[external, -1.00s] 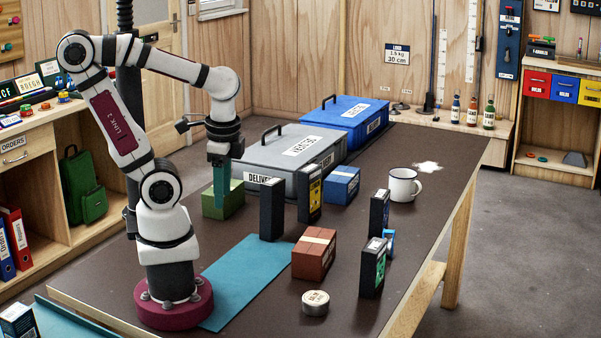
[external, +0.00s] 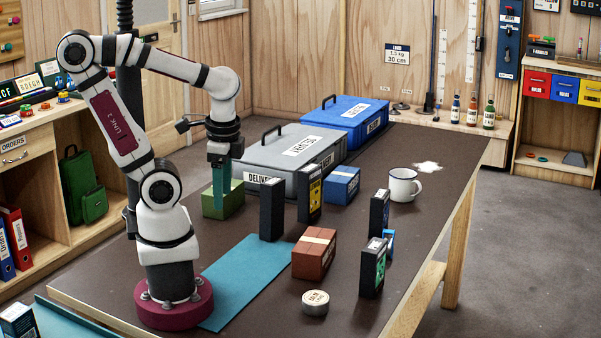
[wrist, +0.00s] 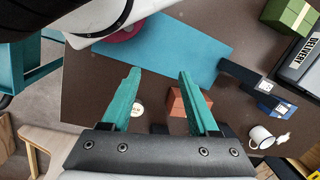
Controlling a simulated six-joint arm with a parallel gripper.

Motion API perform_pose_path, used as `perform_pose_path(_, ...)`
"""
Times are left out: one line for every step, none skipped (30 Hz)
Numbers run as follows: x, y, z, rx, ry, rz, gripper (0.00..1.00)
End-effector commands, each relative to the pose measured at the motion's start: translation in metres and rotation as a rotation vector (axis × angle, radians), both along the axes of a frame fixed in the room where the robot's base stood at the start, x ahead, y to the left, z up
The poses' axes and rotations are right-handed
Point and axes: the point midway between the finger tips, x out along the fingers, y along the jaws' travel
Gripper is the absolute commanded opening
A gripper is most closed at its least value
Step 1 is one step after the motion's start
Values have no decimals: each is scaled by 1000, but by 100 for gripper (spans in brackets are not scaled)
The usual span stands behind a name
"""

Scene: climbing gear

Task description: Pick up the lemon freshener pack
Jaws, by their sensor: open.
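A tall black pack with a yellow front label (external: 314,201) stands upright behind the middle of the table in the external view; it appears to be the lemon pack, but its print is too small to read. My gripper (external: 219,205) points down in front of the green box, left of that pack and apart from it. In the wrist view my gripper (wrist: 160,71) has its two teal fingers wide apart with nothing held between them. I cannot tell the yellow-labelled pack for sure in the wrist view.
Another black pack (external: 271,209) stands just left of it, and a blue box (external: 342,185) to its right. Behind is a grey case (external: 275,165). A brown box (external: 313,256), green-labelled black pack (external: 372,270), tin (external: 315,304) and mug (external: 403,187) stand nearer or to the right.

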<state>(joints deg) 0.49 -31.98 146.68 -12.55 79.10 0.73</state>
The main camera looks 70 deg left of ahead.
Motion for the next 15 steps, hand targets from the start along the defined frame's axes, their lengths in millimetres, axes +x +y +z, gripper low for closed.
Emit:
perform_pose_path(0,0,0,0,0,0,72)
perform_pose_path(0,0,0,0,0,0,77)
perform_pose_path(0,0,0,0,0,0,84)
perform_pose_path(0,0,0,0,0,0,90)
perform_pose_path(0,0,0,0,0,0,95)
perform_pose_path(0,0,0,0,0,0,100)
perform_pose_path(0,0,0,0,0,0,100)
perform_pose_path(0,0,0,0,0,0,100)
perform_pose_path(0,0,0,0,0,0,100)
perform_pose_path(0,0,0,0,0,0,100)
perform_pose_path(0,0,0,0,0,0,100)
perform_pose_path(0,0,0,0,0,0,100)
perform_pose_path(0,0,2,0,0,0,100)
perform_pose_path(1,0,5,0,-1,0,100)
perform_pose_path(1,0,12,1,-3,0,100)
